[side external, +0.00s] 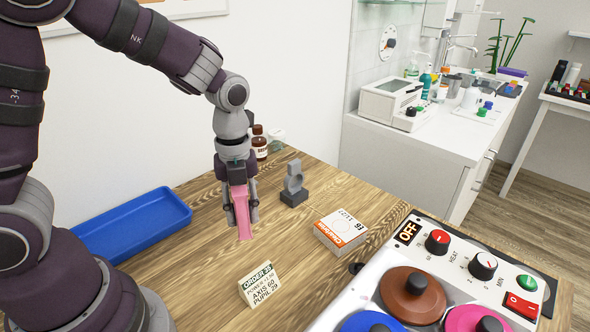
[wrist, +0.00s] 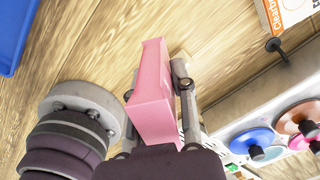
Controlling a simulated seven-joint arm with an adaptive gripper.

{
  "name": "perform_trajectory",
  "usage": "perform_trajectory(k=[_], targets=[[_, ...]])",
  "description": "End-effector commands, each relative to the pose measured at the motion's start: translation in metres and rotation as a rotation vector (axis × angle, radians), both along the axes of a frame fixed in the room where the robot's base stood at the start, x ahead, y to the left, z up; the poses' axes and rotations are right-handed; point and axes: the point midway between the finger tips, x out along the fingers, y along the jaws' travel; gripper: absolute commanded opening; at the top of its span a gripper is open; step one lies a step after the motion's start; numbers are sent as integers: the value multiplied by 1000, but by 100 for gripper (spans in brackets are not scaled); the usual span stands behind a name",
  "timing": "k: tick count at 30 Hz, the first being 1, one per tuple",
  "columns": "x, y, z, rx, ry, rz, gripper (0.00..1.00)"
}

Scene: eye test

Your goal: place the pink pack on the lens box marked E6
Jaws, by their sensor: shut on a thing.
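My gripper (side external: 239,205) is shut on the pink pack (side external: 242,220) and holds it upright in the air above the wooden table. In the wrist view the pink pack (wrist: 152,100) sits between the fingers of my gripper (wrist: 157,88). A white and orange lens box (side external: 341,231) lies flat on the table to the right of the pack, with nothing on top. Its mark is too small to read surely. Part of this lens box (wrist: 288,14) shows at the top right of the wrist view.
A grey stand (side external: 294,185) is behind the lens box. A blue tray (side external: 130,228) lies at left, an order card (side external: 261,283) in front. A control panel (side external: 450,262) with knobs and coloured discs fills the right front. Brown bottles (side external: 259,142) stand at the back.

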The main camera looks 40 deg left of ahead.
Motion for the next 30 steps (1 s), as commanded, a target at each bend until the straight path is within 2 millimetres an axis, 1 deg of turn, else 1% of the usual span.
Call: perform_trajectory(k=[1,4,5,7,8,12,15,21,25,30], targets=[[-10,-9,-2,-3,2,-75,0],[-24,-19,-6,-9,1,-188,0],[-26,-21,-6,-10,2,-209,0],[-21,-24,-8,-12,1,-233,0],[-15,-25,-9,-10,1,-236,0],[23,-29,-14,-10,1,-235,0],[48,-33,-16,-10,0,-234,0],[89,-39,-21,-10,4,-234,0],[109,-42,-23,-10,3,-234,0],[123,-44,-23,-9,3,-235,0]])
